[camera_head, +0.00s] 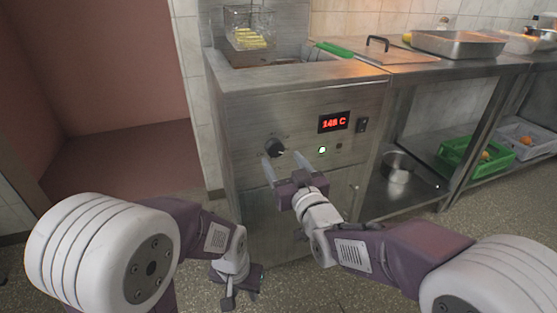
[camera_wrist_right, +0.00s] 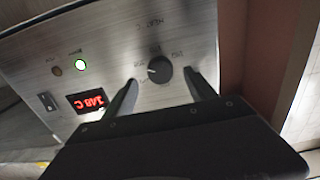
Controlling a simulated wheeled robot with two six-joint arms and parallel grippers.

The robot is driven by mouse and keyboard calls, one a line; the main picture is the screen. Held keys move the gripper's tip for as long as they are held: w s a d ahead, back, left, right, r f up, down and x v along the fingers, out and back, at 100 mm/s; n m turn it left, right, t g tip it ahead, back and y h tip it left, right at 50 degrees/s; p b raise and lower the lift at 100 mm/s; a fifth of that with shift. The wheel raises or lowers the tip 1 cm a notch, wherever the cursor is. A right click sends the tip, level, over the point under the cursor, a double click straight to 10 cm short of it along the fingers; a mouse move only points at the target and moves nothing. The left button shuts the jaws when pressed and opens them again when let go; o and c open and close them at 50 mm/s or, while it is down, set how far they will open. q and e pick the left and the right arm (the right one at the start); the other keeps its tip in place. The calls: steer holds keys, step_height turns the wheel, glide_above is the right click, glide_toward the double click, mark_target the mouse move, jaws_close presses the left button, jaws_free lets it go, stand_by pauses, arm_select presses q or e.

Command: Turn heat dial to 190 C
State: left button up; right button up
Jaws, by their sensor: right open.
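The black heat dial (camera_head: 274,147) is on the steel front panel of the fryer. In the right wrist view the dial (camera_wrist_right: 160,70) lies ahead of and between my open fingers, and I see no contact. My right gripper (camera_head: 284,168) is open, its fingers pointing at the panel just below the dial; it also shows in the right wrist view (camera_wrist_right: 162,95). The red display (camera_head: 333,122) appears to read 148 C, and it is upside down in the right wrist view (camera_wrist_right: 88,101). My left gripper (camera_head: 240,290) hangs low over the floor, its jaws unclear.
A green light (camera_head: 322,150) and a black switch (camera_head: 362,125) sit right of the dial. A fryer basket (camera_head: 249,30) stands on top. A steel table with a tray (camera_head: 458,43) is at right, with a pot (camera_head: 397,168) and a green crate (camera_head: 470,152) below.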

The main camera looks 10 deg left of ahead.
mark_target(275, 151)
steer(key=b+x, duration=0.1)
steer(key=x, duration=0.3)
steer(key=shift+w, duration=0.1)
steer(key=c, duration=1.4)
steer(key=m+b, duration=0.1)
steer(key=m, duration=0.4)
steer(key=shift+a+f+m, duration=0.1)
steer(key=shift+m, duration=0.3)
steer(key=m+b, duration=0.2)
steer(key=m, duration=0.4)
steer(key=m+b, duration=0.2)
steer(key=m, duration=0.4)
steer(key=shift+m+b, duration=0.3)
steer(key=m+b, duration=0.3)
steer(key=m, duration=0.2)
steer(key=shift+m, duration=0.4)
